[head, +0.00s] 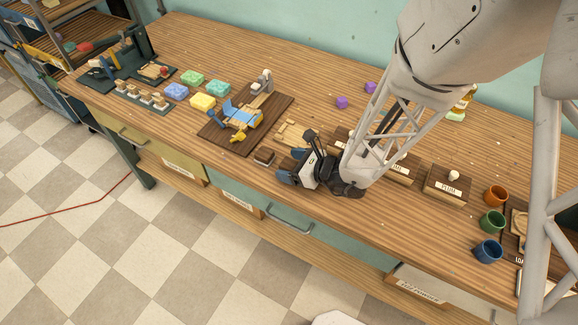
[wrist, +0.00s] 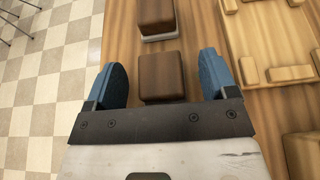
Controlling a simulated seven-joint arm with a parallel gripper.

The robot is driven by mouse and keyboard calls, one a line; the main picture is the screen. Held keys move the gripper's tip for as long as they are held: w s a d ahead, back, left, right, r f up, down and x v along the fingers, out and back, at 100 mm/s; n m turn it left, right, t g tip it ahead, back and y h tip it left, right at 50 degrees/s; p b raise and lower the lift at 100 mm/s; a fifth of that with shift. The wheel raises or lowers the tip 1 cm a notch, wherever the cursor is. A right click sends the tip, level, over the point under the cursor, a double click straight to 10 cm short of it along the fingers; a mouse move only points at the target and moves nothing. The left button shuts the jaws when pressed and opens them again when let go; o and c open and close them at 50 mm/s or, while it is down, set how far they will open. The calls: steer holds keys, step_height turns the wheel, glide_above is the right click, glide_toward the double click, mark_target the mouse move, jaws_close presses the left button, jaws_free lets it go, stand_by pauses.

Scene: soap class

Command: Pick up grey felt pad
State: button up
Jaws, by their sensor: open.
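My gripper (head: 290,166) is open, low over the front part of the bench. Its two blue fingers also show in the wrist view (wrist: 162,70). A dark brown block (wrist: 161,76) lies between the fingers, with a gap on each side. A second brown block (wrist: 156,14) with a pale grey layer (wrist: 159,37) along its lower edge is just beyond the fingertips. In the head view one such brown block (head: 264,158) shows left of my gripper. The grey layer may be the felt pad; I cannot tell for sure. No separate grey pad shows.
A light wooden tray (wrist: 236,40) with raised strips is close to the right finger. A dark board (head: 222,142) with a blue and yellow item is to the left. Coloured soaps (head: 192,78) lie farther left. Labelled wooden blocks (head: 448,184) and cups (head: 492,222) are to the right.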

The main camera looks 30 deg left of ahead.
mark_target(289, 164)
steer(key=shift+a+f, duration=0.15)
steer(key=shift+a, duration=0.2)
stand_by(0.3)
steer(key=c, duration=1)
steer(key=shift+r, duration=0.2)
steer(key=shift+r, duration=1.6)
steer(key=s+d+r, duration=0.1)
steer(key=s+d, duration=1)
steer(key=shift+d+r, duration=0.2)
steer(key=shift+d, duration=0.15)
